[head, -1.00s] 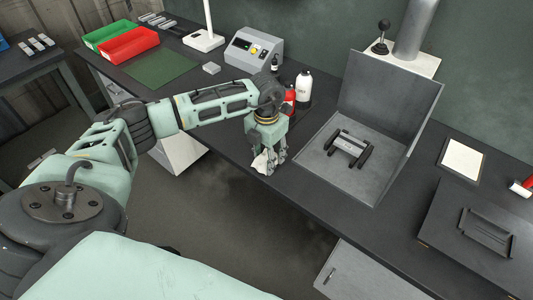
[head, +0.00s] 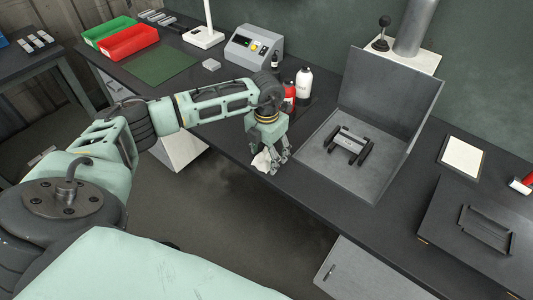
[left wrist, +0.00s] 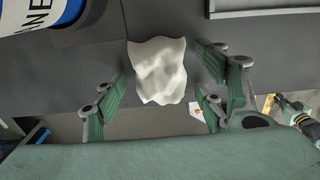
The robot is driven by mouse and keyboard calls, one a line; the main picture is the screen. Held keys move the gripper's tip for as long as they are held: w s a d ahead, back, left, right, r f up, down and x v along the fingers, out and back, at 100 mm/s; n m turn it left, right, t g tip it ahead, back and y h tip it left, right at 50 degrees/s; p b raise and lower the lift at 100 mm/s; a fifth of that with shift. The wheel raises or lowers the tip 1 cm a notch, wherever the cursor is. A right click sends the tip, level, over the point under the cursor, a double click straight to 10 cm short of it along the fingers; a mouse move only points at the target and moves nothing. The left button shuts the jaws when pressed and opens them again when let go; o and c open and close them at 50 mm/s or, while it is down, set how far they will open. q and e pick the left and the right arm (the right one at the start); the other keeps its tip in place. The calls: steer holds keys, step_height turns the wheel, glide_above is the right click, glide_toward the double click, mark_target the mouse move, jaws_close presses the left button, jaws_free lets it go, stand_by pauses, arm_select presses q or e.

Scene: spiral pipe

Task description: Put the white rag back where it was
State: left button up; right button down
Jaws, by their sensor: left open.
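The white rag (head: 262,161) lies crumpled at the front edge of the dark workbench, beside the fingers of my left gripper in the head view. In the left wrist view the rag (left wrist: 158,70) lies between the open fingers, with a gap to the fingers on both sides. My left gripper (head: 272,166) points down at the bench edge and is open; its spread fingers also show in the left wrist view (left wrist: 160,95). I cannot tell whether the rag touches any finger in the head view. My right gripper is not clearly seen.
A red bottle (head: 289,97) and a white bottle (head: 303,86) stand behind my left gripper. A grey metal tray with a raised back (head: 345,185) holding a dark fixture (head: 348,146) is to its right. A control box (head: 252,48) stands behind the bottles.

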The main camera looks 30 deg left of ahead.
mark_target(267, 153)
arm_select(q)
steer(key=shift+r, duration=0.35)
step_height(267, 153, up, 12)
steer(key=b, duration=0.3)
steer(key=shift+f, duration=0.2)
stand_by(0.6)
